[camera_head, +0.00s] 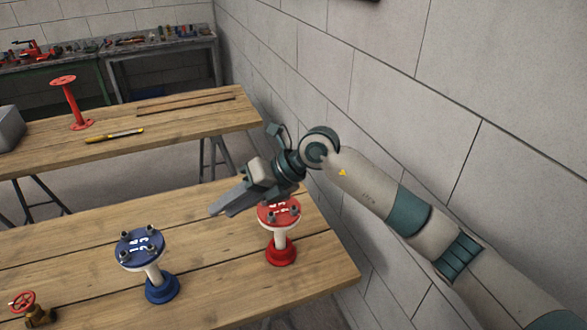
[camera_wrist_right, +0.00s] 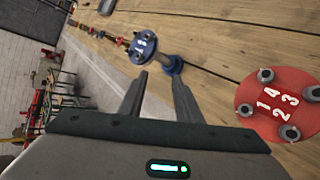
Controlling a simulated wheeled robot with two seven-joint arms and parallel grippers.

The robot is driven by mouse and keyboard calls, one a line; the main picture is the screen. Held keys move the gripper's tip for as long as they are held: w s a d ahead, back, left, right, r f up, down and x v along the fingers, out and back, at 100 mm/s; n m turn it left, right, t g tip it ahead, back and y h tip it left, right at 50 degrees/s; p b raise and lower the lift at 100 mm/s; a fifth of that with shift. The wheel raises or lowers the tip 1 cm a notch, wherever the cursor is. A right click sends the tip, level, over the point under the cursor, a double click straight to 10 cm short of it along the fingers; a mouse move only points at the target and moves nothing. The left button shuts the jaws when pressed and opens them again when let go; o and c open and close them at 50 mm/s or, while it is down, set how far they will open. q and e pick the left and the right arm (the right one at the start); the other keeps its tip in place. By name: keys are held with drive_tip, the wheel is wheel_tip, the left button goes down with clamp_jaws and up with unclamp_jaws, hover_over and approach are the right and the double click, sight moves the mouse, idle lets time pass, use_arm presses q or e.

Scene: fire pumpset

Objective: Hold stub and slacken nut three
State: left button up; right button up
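A red stub with a numbered round flange (camera_head: 279,210) stands upright on the near bench. Its flange fills the right of the right wrist view (camera_wrist_right: 275,108), with nuts around the digits; the nut beside the 3 (camera_wrist_right: 312,93) is at the right edge. A blue stub (camera_head: 140,247) stands left of it and shows beyond my fingertips in the wrist view (camera_wrist_right: 146,47). My right gripper (camera_head: 217,208) is above the bench, beside and above the red flange, partly covering it. Its fingers (camera_wrist_right: 156,78) are apart with nothing between them. My left gripper is not in view.
A brass valve with a red handwheel (camera_head: 27,305) stands at the near left of the bench. A second bench (camera_head: 180,120) behind holds a red stand (camera_head: 70,100) and a yellow tool (camera_head: 114,135). A block wall (camera_head: 400,100) runs close along the right.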

drive_tip(key=w+d+r+t+h, duration=0.1)
drive_tip(key=w+d+h, duration=0.3)
drive_tip(key=d, duration=0.3)
drive_tip(key=w+d+r+m+t+h, duration=0.1)
drive_tip(key=w+d+t+h, duration=0.1)
drive_tip(key=w+d+h, duration=0.2)
drive_tip(key=w+d, duration=0.1)
drive_tip(key=d, duration=0.2)
drive_tip(key=shift+w+d+h, duration=0.15)
drive_tip(key=shift+d+h, duration=0.05)
drive_tip(key=shift+h, duration=0.1)
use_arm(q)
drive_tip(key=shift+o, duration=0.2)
use_arm(e)
drive_tip(key=shift+r, duration=0.1)
